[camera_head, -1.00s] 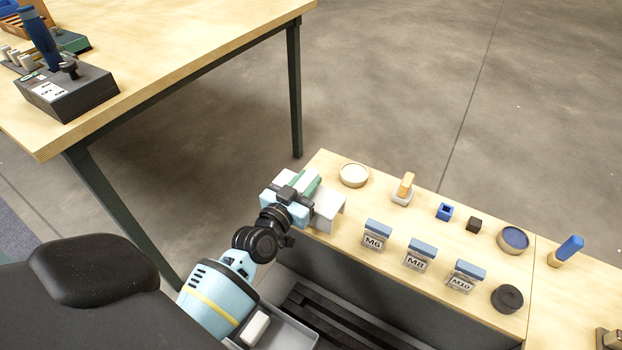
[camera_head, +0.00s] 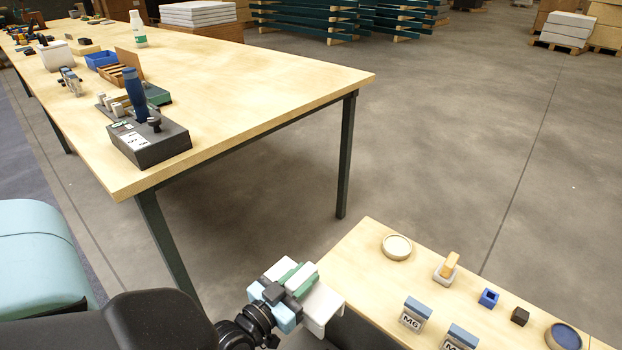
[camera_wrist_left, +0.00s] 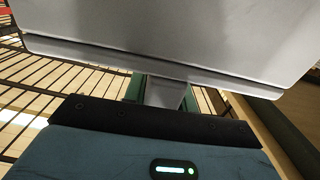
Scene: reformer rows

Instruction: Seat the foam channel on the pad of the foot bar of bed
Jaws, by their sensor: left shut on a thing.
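The foam channel (camera_head: 322,308) is a pale grey-white angled piece at the bottom centre of the head view. It fills the upper part of the left wrist view (camera_wrist_left: 180,40), with a folded lip along its near edge. My left gripper (camera_head: 290,280) is shut on it, with green fingers gripping a narrow grey tab (camera_wrist_left: 163,93). The channel is beside the left end of the small bench in the head view; whether it touches is not clear. I cannot pick out the bed's foot bar or its pad. My right gripper is out of view.
A small bench (camera_head: 375,268) holds a round dish (camera_head: 397,247), labelled blocks (camera_head: 415,314) and small parts. A long table (camera_head: 270,75) carries a grey control box (camera_head: 150,140) and bins. Open floor lies between them. Dark slats (camera_wrist_left: 60,75) run below the channel.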

